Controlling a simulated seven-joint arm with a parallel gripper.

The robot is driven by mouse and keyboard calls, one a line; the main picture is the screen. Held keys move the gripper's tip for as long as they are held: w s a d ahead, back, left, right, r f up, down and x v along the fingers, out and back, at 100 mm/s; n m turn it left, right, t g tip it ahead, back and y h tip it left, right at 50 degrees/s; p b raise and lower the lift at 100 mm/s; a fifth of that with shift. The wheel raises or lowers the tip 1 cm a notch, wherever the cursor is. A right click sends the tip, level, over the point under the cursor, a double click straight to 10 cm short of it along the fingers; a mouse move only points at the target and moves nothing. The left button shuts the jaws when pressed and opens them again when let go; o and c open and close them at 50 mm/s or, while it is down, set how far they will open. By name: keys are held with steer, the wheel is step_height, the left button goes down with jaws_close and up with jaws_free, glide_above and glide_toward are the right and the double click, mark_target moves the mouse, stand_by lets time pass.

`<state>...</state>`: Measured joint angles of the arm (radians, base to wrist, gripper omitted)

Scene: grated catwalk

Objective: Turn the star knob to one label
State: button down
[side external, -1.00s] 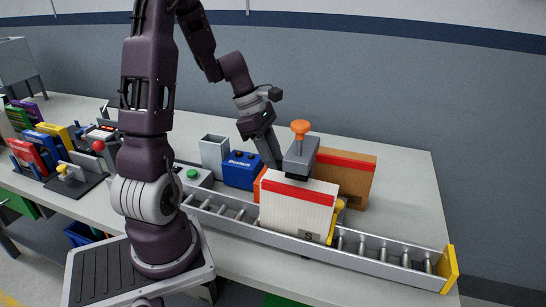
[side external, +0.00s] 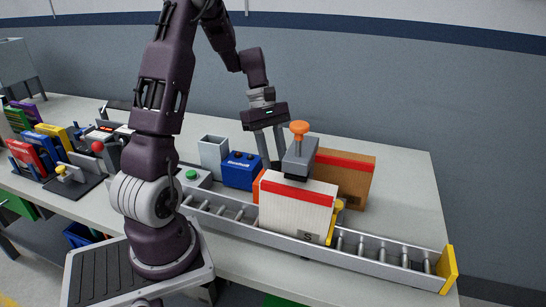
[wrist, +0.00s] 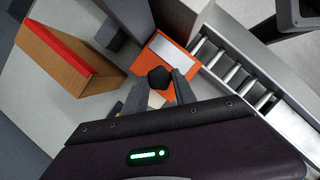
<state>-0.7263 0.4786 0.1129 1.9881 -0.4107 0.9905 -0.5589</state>
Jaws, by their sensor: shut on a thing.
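The black star knob (wrist: 160,78) sits on an orange box (wrist: 178,62) with a pale plate, seen in the wrist view. My gripper (wrist: 158,88) has its two grey fingers on either side of the knob and is shut on it. In the side external view my gripper (side external: 270,165) points down behind the white carton, and the knob is hidden there. Only an orange edge of the box (side external: 258,185) shows beside the carton. I cannot read any label or tell where the knob points.
A roller conveyor (side external: 300,238) runs along the front with a white red-striped carton (side external: 296,210) marked S. A brown carton (side external: 345,180) is behind right; a blue box (side external: 240,170) is left.

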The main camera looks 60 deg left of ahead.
steer(key=m, duration=0.2)
steer(key=m+g, duration=0.2)
steer(key=m, duration=0.1)
steer(key=shift+w+m, duration=0.3)
steer(key=shift+w+d+m+g+y, duration=0.1)
steer(key=shift+m+g+y, duration=0.25)
steer(key=shift+m, duration=0.7)
steer(key=shift+w+d+m+g+y, duration=0.1)
steer(key=shift+m+g+y, duration=0.2)
steer(key=shift+m, duration=0.75)
steer(key=c, duration=1)
jaws_free()
